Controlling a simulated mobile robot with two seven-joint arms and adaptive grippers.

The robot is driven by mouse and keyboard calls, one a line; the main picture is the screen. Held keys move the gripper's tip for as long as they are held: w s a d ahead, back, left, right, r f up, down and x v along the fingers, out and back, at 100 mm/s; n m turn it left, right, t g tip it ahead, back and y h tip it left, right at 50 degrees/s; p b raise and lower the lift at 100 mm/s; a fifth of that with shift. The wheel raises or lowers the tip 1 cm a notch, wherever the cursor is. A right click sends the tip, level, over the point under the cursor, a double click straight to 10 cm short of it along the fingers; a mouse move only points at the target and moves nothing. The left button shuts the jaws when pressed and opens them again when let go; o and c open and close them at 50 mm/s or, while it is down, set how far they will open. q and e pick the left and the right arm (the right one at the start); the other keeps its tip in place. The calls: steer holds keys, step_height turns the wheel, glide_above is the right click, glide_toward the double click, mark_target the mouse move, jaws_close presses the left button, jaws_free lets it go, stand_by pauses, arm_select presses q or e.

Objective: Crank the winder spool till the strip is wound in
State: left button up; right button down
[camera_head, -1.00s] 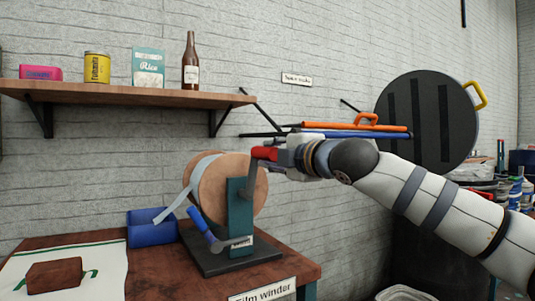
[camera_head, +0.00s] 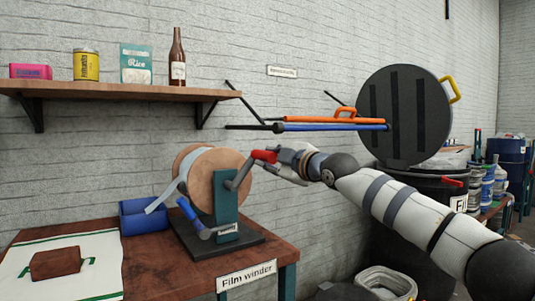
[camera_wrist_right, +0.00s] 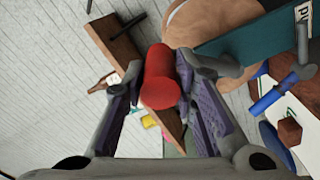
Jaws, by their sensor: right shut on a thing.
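The film winder's wooden spool (camera_head: 228,166) stands on a teal post (camera_head: 227,210) on a dark base. A pale strip (camera_head: 167,194) hangs from the spool's left side, its loose end sticking out to the lower left. The grey crank arm (camera_head: 241,173) points up and right to a red handle (camera_head: 264,156). My right gripper (camera_head: 277,159) is shut on this handle. In the right wrist view the red handle (camera_wrist_right: 160,78) sits between both fingers. A blue lever (camera_head: 188,210) is at the post's lower left. My left gripper is not in view.
A blue bin (camera_head: 143,214) stands behind the winder's left side. A cloth (camera_head: 98,270) with a brown block (camera_head: 56,263) lies at the table's left. A shelf (camera_head: 110,91) with goods is on the wall above. A large dark lid (camera_head: 405,118) is behind my right arm.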

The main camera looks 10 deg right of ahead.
steer(key=shift+w+d+f+m+p, duration=0.1)
steer(key=shift+w+d+f+m, duration=0.1)
steer(key=shift+d+f+m, duration=0.5)
steer(key=shift+w+d+f+m+p, duration=0.15)
steer(key=shift+d+f+m, duration=0.15)
steer(key=shift+f+m, duration=0.75)
steer(key=shift+w+d+f+m+p, duration=0.15)
steer(key=shift+d+f+m, duration=0.35)
steer(key=shift+m, duration=0.75)
steer(key=shift+f, duration=0.1)
steer(key=c, duration=1.3)
jaws_free()
steer(key=v, duration=1.2)
